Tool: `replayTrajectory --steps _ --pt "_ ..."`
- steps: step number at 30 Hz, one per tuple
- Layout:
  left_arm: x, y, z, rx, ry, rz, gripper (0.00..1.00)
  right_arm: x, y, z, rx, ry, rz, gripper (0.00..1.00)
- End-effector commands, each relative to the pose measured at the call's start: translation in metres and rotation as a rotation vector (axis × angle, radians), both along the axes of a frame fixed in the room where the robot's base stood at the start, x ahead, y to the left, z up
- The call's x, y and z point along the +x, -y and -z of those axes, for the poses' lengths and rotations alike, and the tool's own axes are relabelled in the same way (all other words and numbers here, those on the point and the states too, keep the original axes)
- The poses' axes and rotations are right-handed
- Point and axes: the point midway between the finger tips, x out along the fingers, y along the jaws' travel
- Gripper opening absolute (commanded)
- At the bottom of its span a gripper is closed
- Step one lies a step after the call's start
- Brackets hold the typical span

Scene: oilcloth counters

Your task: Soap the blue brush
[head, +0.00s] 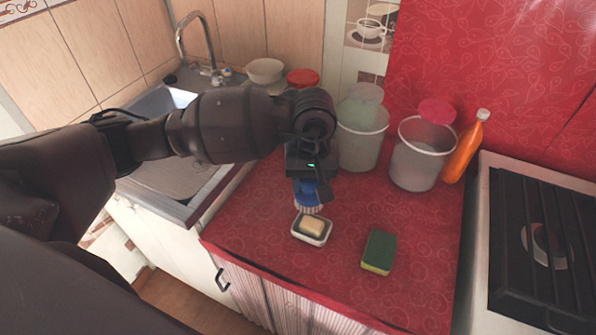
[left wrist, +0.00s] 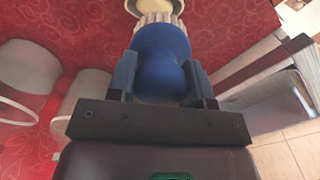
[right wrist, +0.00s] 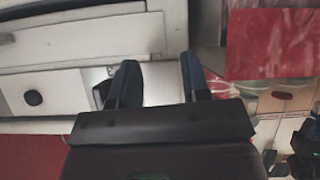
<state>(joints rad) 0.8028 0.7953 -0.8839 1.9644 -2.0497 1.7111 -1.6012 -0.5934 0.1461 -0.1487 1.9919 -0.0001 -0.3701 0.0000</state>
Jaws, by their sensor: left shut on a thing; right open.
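The blue brush (head: 307,196) is in my left gripper (head: 311,190), which is shut on its blue body. In the left wrist view the brush (left wrist: 160,62) has its pale bristles pointing away from the gripper, toward a soap dish (left wrist: 156,8) partly cut off at the top edge. In the head view a yellowish soap bar (head: 312,226) lies in the white soap dish (head: 300,236) on the red counter. The bristles are just above or at the dish's far side; I cannot tell if they touch the soap. My right gripper (right wrist: 155,85) is open and empty, away from the counter items.
A green and yellow sponge (head: 379,250) lies right of the dish. Two buckets (head: 417,166) and an orange bottle (head: 464,150) stand behind. The sink (head: 160,105) is at left, the stove (head: 540,240) at right. The counter's front right is clear.

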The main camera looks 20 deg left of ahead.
Motion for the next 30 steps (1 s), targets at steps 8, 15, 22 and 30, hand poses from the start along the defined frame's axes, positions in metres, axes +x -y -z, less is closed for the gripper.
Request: replayTrajectory --steps 8,15,22,30 --pt "0.004 0.011 0.013 0.000 0.001 -0.229 0.27 0.000 -0.002 0.006 0.003 -0.003 -0.003 0.43" --pt "0.004 0.013 0.021 0.001 0.000 -0.269 0.27 -0.005 -0.003 0.012 0.007 -0.014 0.003 0.43" --pt "0.004 0.013 0.043 0.001 -0.004 -0.268 0.27 -0.010 -0.003 0.022 0.007 -0.031 0.005 0.43" --pt "0.004 0.012 0.066 0.002 -0.003 -0.268 0.27 -0.003 -0.004 0.026 0.005 -0.025 -0.003 0.43"
